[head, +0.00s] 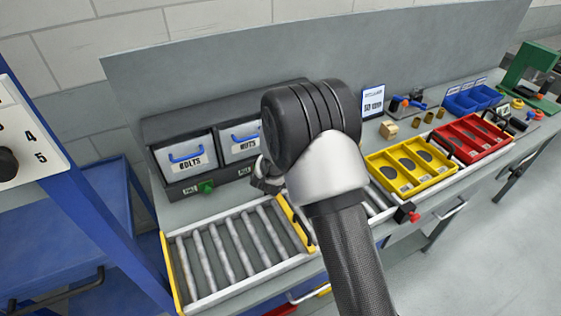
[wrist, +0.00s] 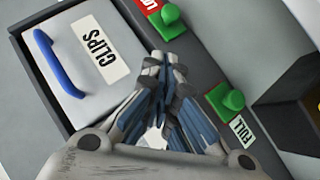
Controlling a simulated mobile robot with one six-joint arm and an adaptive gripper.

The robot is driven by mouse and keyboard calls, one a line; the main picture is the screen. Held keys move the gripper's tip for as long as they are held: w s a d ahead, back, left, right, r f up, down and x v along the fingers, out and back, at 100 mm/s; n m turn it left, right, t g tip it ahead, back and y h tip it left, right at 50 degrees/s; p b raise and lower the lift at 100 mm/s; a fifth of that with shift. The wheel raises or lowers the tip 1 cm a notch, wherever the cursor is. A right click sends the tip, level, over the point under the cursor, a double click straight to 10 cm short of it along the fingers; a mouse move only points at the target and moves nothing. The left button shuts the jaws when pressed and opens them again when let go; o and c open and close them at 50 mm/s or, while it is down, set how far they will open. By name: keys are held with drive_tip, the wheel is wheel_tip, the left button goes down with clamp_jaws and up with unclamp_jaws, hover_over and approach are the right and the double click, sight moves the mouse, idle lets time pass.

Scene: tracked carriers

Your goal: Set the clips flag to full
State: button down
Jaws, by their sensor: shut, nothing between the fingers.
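In the wrist view a pale drawer front labelled CLIPS (wrist: 98,52) with a blue handle (wrist: 58,62) fills the left. Along the dark strip beside it, one green knob (wrist: 232,98) sits next to a white FULL label (wrist: 242,132). Another green knob (wrist: 170,14) sits by a red label (wrist: 150,4), partly cut off at the top. My gripper (wrist: 166,68) is shut and empty, its fingertips over the strip side of the drawer, between the knobs in the picture. It hides part of the strip. In the head view my gripper (head: 266,180) is mostly behind my wrist, which hides the clips drawer.
Left of my arm are the BOLTS drawer (head: 186,157) and NUTS drawer (head: 240,142), with a green knob (head: 207,187) below BOLTS. A roller conveyor (head: 232,244) lies in front. Yellow bins (head: 412,168) and red bins (head: 470,138) stand to the right.

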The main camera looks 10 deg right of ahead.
drive_tip(key=w+d+f+b, duration=0.2)
drive_tip(key=d+f, duration=0.1)
drive_tip(key=shift+w+f, duration=0.1)
drive_tip(key=shift+f, duration=0.2)
drive_tip(key=d, duration=0.2)
drive_tip(key=w+d, duration=0.1)
drive_tip(key=d, duration=0.2)
drive_tip(key=shift+w+d, duration=0.35)
drive_tip(key=shift+w, duration=0.05)
drive_tip(key=shift+r, duration=0.1)
